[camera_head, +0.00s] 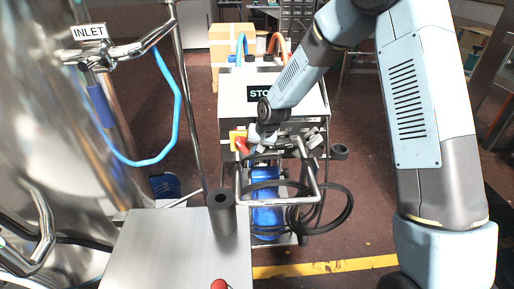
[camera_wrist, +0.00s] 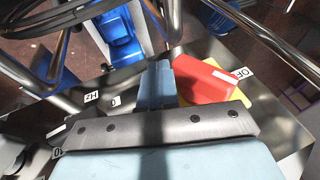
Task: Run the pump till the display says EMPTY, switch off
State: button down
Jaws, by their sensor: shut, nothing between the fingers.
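The pump cart (camera_head: 310,92) stands in the middle of the head view. Its dark display (camera_head: 256,94) shows green letters "STO"; my arm hides the rest. A red switch handle (camera_head: 242,146) sits on a yellow plate (camera_head: 236,136) on the cart's front. In the wrist view the red handle (camera_wrist: 205,80) lies slantwise over the yellow plate (camera_wrist: 240,97), with a label starting "OF" (camera_wrist: 243,73) beside it. My gripper (camera_wrist: 156,82) is shut and empty, just left of the handle; I cannot tell whether they touch. The blue pump motor (camera_head: 266,190) is below.
A steel tank marked INLET (camera_head: 89,32) with a blue hose (camera_head: 181,95) fills the left. A steel table (camera_head: 165,250) with a red knob (camera_head: 218,284) is in front. A black hose coil (camera_head: 335,215) hangs on the cart's handle frame. Floor is free right of the cart.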

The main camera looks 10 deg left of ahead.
jog(key=shift+d+f, duration=0.15)
jog(key=shift+f, duration=0.75)
dwell(0.9)
